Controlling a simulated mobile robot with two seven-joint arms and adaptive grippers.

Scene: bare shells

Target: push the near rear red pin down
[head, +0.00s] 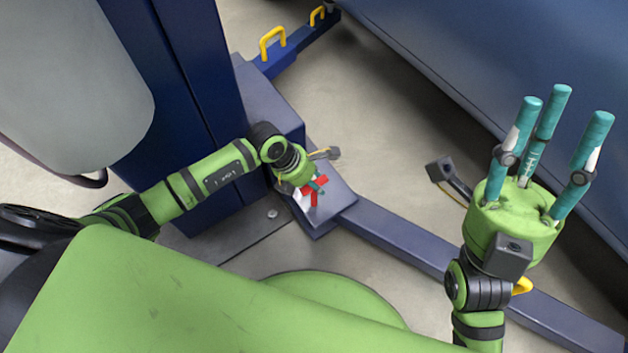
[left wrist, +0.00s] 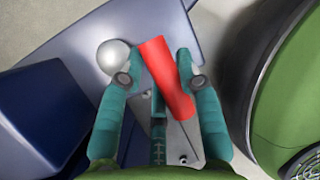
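A red pin (left wrist: 166,78) shows in the left wrist view as a tilted red cylinder over a grey-blue plate. In the head view the red pin (head: 318,181) is partly hidden by my left gripper (head: 311,186), at the foot of the blue post. My left gripper (left wrist: 158,62) has its teal fingers around the pin, one on each side, with the third behind it. The fingers stand apart; I cannot tell whether any of them touches the pin. My right gripper (head: 562,105) is open and empty, fingers up, at the right.
The blue post (head: 185,80) rises beside my left arm. A blue-grey lift arm (head: 400,235) runs low to the right; another with yellow handles (head: 272,42) runs back. A large blue panel (head: 480,50) fills the upper right. A silver ball (left wrist: 117,56) sits left of the pin. Floor between is clear.

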